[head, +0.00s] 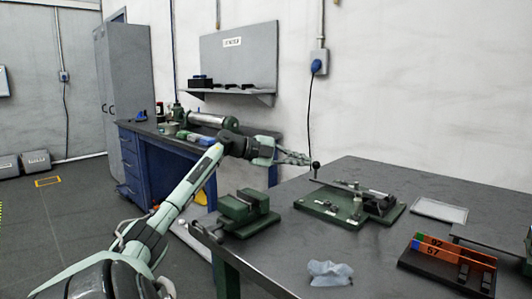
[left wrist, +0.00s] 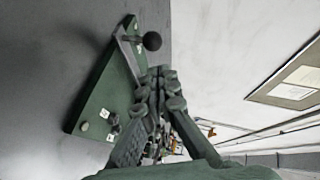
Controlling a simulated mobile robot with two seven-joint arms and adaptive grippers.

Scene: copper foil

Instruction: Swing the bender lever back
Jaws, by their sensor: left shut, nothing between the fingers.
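The bender (head: 350,203) is a green base plate with a metal bar and small posts, on the dark table top. Its lever ends in an upright stem with a black ball knob (head: 316,165) at the plate's far left. My left gripper (head: 306,160) is shut and empty, its tips just left of the knob. In the left wrist view the knob (left wrist: 152,41) shows just beyond the closed fingertips (left wrist: 162,75), with the bender plate (left wrist: 98,98) to the left. I cannot tell whether the fingers touch the knob or stem. My right gripper is not in view.
A green vise (head: 243,213) stands at the table's left edge. A crumpled blue cloth (head: 329,273) lies in front. A black rack with orange strips (head: 450,265) and a pale sheet (head: 438,210) are at right. A blue workbench (head: 165,165) stands behind my arm.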

